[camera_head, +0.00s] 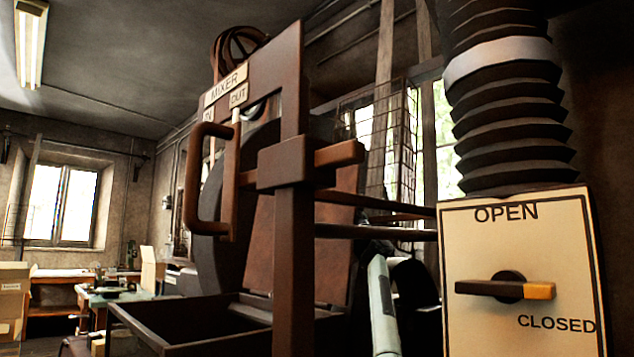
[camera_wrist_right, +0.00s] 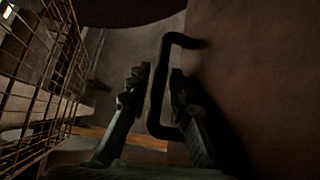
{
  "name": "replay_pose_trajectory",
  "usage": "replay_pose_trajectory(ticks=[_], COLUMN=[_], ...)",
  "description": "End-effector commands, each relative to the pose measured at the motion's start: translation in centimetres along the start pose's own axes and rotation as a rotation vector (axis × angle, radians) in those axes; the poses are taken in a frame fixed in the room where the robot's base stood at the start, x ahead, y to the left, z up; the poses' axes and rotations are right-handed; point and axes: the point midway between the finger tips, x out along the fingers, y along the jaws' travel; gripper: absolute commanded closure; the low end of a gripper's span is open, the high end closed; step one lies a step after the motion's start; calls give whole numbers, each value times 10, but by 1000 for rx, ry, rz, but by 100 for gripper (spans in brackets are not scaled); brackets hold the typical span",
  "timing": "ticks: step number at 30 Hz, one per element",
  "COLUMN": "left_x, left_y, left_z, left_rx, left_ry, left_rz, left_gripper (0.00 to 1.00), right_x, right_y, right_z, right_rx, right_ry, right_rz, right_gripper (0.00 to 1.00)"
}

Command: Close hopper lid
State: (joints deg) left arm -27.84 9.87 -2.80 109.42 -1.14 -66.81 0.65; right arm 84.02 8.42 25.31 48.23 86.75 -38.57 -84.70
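In the right wrist view my right gripper (camera_wrist_right: 159,74) is open. Its two fingers stand apart on either side of a dark bent bar handle (camera_wrist_right: 158,105), with a visible gap to the left finger. The handle sits at the edge of a plain brown panel (camera_wrist_right: 250,60), apparently the hopper lid. In the head view a reddish-brown plate (camera_head: 331,245) stands raised behind an open-topped dark metal box (camera_head: 185,345), apparently the hopper. Part of my right arm (camera_head: 382,305) shows beside it; its gripper is hidden behind the machine. My left gripper is not in view.
An upright post with a looped handle (camera_head: 195,190) and MIXER sign (camera_head: 226,87) stands in front. A panel (camera_head: 520,240) marked OPEN and CLOSED, with a knob, is at right below a ribbed hose (camera_head: 507,120). A wire cage (camera_wrist_right: 45,65) is left of my right gripper.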

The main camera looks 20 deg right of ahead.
Motion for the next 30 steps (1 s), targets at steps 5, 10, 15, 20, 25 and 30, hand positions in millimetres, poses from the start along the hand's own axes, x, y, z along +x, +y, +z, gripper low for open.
replay_pose_trajectory(ticks=[5,10,15,20,25,30], left_x=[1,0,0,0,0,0], left_y=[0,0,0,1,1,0], left_z=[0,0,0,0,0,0], left_rx=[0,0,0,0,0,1], left_ry=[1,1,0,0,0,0], left_rz=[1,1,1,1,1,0], left_gripper=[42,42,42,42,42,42], right_x=[0,0,0,0,0,2], right_y=[0,0,0,0,-1,-11], right_z=[0,0,0,0,0,-2], right_rx=[0,0,0,0,-3,-29], right_ry=[0,0,0,0,0,1], right_rz=[0,0,0,0,-3,-29], right_gripper=[80,96,100,100,100,100])
